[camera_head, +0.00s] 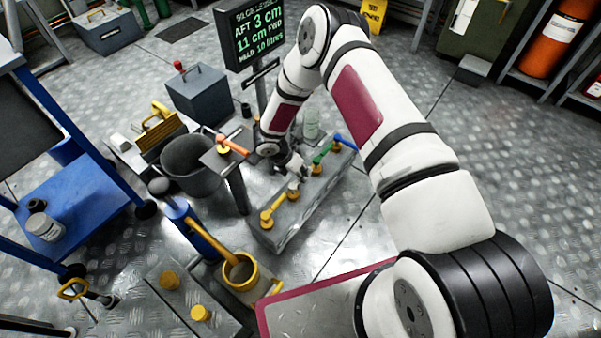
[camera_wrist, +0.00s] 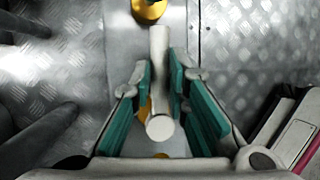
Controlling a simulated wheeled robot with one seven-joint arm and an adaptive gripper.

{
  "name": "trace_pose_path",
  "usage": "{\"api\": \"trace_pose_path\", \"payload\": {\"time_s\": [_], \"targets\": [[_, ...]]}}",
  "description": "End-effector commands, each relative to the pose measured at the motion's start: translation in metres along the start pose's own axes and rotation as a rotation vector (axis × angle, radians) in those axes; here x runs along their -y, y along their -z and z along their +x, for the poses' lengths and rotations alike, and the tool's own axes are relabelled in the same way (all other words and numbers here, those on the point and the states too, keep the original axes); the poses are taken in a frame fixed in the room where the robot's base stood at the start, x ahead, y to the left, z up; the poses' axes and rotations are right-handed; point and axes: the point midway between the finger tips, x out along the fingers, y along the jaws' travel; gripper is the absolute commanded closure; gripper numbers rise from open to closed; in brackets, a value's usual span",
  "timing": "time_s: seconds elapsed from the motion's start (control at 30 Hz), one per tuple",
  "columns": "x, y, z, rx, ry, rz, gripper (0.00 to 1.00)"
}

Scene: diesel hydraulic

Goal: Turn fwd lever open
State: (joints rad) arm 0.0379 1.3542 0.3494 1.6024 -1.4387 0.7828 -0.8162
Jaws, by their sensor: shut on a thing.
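A grey block (camera_head: 312,205) on the floor carries a row of levers: yellow (camera_head: 268,217), cream (camera_head: 293,191), green (camera_head: 320,156) and blue (camera_head: 345,143). My gripper (camera_head: 296,171) is at the cream lever, partly hidden by my wrist. In the wrist view the cream lever (camera_wrist: 159,128) lies between the teal-padded fingers of my gripper (camera_wrist: 160,75), which are shut on it. Its round end faces the camera. A yellow fitting (camera_wrist: 149,9) shows beyond the fingertips. I cannot read any label saying which lever is fwd.
An orange lever (camera_head: 232,146) tops a stand left of the block. A display (camera_head: 258,35) reads "AFT 3 cm" and "11 cm FWD". Floor right of the block is clear.

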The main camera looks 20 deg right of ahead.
Motion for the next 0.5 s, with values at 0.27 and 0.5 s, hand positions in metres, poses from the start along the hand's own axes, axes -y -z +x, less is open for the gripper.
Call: {"api": "trace_pose_path", "payload": {"time_s": [0.27,0.5], "targets": [[0.006,0.001,0.002,-0.030,0.059,0.146,1.00],[0.017,0.003,0.004,-0.074,0.141,0.346,1.00]]}}
